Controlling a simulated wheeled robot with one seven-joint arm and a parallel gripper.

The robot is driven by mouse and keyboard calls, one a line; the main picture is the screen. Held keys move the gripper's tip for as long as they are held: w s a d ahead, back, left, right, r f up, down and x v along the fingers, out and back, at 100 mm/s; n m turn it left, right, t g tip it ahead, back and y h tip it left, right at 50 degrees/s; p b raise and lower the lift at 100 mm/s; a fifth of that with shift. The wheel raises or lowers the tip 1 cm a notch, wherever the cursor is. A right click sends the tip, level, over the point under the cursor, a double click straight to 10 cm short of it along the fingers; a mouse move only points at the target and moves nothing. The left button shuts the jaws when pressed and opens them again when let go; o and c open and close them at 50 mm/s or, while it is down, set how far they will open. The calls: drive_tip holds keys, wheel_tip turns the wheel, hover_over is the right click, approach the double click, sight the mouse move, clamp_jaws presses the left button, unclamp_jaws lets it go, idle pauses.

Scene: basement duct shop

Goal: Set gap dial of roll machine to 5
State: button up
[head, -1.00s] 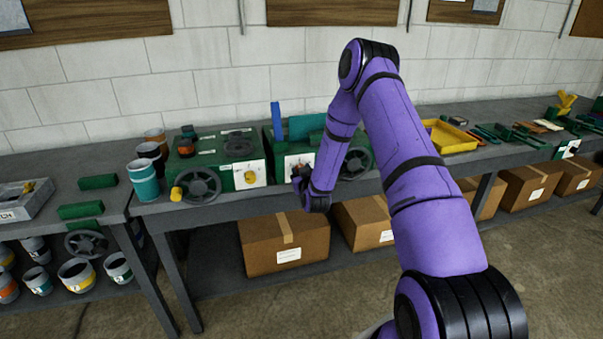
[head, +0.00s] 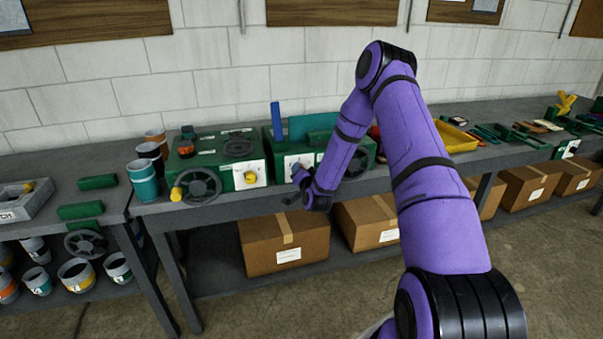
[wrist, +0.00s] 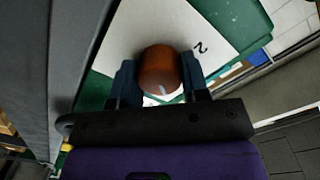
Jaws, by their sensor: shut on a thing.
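A green machine (head: 272,152) with a white dial plate (head: 291,160) stands on the bench in the middle of the head view. My gripper (head: 297,174) is at the front of this plate and covers part of it. In the wrist view an orange-brown round dial knob (wrist: 158,66) with a pale mark on its lower face sits on the white plate (wrist: 130,28). The fingers of my gripper (wrist: 160,82) are on both sides of the knob, shut on it. A digit 2 shows on the plate, upper right of the knob. Other digits are hidden or out of frame.
Left of it is another green machine (head: 215,150) with a yellow knob (head: 250,177) and a grey handwheel (head: 200,186). Stacked cups (head: 143,182) stand further left. A yellow tray (head: 455,138) lies to the right. Cardboard boxes (head: 285,240) sit on the lower shelf.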

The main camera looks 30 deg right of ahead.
drive_tip(key=m, duration=0.4)
drive_tip(key=shift+m, duration=0.4)
drive_tip(key=shift+f, duration=0.1)
idle(0.3)
drive_tip(key=o, duration=0.9)
drive_tip(key=v, duration=1.1)
drive_tip(key=shift+d, duration=0.1)
